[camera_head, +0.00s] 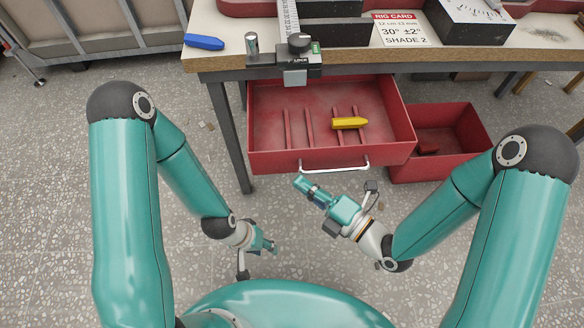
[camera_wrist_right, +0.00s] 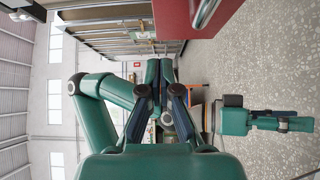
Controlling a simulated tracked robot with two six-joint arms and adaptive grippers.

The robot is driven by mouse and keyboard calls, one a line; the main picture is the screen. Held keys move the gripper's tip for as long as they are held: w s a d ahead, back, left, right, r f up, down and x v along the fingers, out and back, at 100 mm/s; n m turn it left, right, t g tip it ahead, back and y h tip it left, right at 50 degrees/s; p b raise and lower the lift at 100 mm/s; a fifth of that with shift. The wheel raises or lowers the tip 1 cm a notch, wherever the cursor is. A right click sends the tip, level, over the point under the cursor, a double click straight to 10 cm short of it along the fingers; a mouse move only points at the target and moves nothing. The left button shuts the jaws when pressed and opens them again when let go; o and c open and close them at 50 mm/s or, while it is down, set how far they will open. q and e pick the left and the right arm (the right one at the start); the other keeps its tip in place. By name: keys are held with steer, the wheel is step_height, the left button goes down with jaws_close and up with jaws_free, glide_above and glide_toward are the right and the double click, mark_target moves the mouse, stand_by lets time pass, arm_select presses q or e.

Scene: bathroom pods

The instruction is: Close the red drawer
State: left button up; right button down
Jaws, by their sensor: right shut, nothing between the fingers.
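The red drawer (camera_head: 262,120) stands pulled out under the workbench, with dividers and a yellow marker-like piece (camera_head: 349,123) inside. Its pale bar handle (camera_head: 334,167) runs along the front. In the right wrist view the red drawer front (camera_wrist_right: 178,18) and handle (camera_wrist_right: 207,12) show at the top. My right gripper (camera_head: 299,183) is shut and empty, just in front of the drawer and apart from the handle; its fingers (camera_wrist_right: 160,66) lie together in the wrist view. My left gripper (camera_head: 273,246) hangs lower and farther from the drawer, also seen in the wrist view (camera_wrist_right: 308,124); its opening is unclear.
A second red bin (camera_head: 470,125) sits on the right behind the drawer. The bench top (camera_head: 225,55) holds a blue piece (camera_head: 204,41), a clamp-like fixture (camera_head: 297,57) and a rig card (camera_head: 402,30). A bench leg (camera_head: 230,140) stands left of the drawer. Speckled floor is clear in front.

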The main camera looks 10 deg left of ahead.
mark_target(279, 153)
steer(key=w+a+b, duration=0.1)
steer(key=w+b, duration=0.1)
steer(key=b, duration=0.2)
steer(key=w+a+b, duration=0.2)
steer(key=b, duration=0.2)
steer(key=shift+w+a, duration=0.2)
steer(key=shift+a, duration=0.05)
steer(key=shift+w+a, duration=0.15)
steer(key=shift+w, duration=0.35)
